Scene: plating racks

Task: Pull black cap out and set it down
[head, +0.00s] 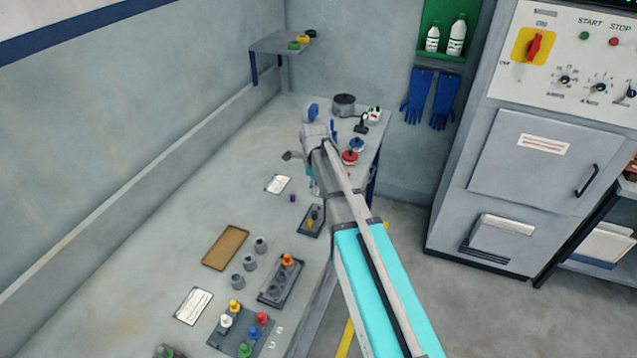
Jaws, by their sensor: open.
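No black cap can be made out for certain in the head view. A small dark rack (304,226) stands on the bench below my wrist, with a dark upright piece (315,212) and a yellow bit in it; these are too small to tell apart well. My gripper (290,155) seems to be the dark grey end at the left of my wrist, above the bench. It is open; its fingers are small and partly hidden, and nothing shows between them. My arm covers part of the bench's right side.
A longer rack (271,298) with an orange-topped piece, several grey cups (249,263), a brown tray (207,261) and a plate of coloured caps (215,340) stand nearer. A black round container (344,112) and red and blue knobs stand farther back. The bench's left side is clear.

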